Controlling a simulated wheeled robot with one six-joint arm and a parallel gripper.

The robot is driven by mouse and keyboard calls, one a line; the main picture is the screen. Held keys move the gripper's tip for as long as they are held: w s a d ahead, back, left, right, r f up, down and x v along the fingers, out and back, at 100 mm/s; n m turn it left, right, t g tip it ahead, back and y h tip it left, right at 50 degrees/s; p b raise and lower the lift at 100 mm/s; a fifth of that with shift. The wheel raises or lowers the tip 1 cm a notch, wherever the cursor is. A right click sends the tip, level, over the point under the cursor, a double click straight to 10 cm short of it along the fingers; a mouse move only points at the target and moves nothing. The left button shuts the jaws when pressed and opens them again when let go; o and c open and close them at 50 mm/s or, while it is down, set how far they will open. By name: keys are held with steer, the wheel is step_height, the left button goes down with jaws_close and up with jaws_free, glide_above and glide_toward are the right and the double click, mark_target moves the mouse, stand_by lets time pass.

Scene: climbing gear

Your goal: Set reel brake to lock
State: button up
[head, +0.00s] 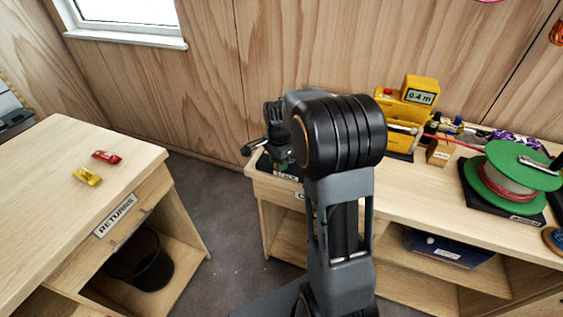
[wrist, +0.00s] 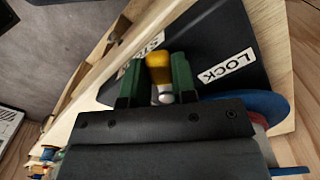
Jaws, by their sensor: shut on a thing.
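The reel brake's black base plate (wrist: 205,40) fills the upper middle of the wrist view. It bears a white LOCK label (wrist: 226,65) on the right and a second label (wrist: 148,45), partly hidden, left of it. My gripper (wrist: 157,78) has its green fingers shut on a yellow brake lever (wrist: 159,63) with a white end. The lever is by the second label, apart from LOCK. In the head view, my gripper is over the bench's left end, mostly hidden behind my arm, with the black base (head: 268,167) below it.
A blue disc (wrist: 262,104) shows beside my gripper. On the bench, a yellow meter (head: 420,93) stands behind a green reel (head: 508,172) with red cord. The returns table (head: 55,165) on the left holds a red and a yellow item. Open floor lies between.

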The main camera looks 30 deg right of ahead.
steer(key=shift+w+r+m, duration=0.1)
steer(key=shift+w+m, duration=0.45)
steer(key=shift+m, duration=0.65)
steer(key=shift+w, duration=0.1)
steer(key=o, duration=0.9)
step_height(320, 180, up, 14)
steer(key=shift+f+p, duration=0.15)
steer(key=shift+p, duration=0.35)
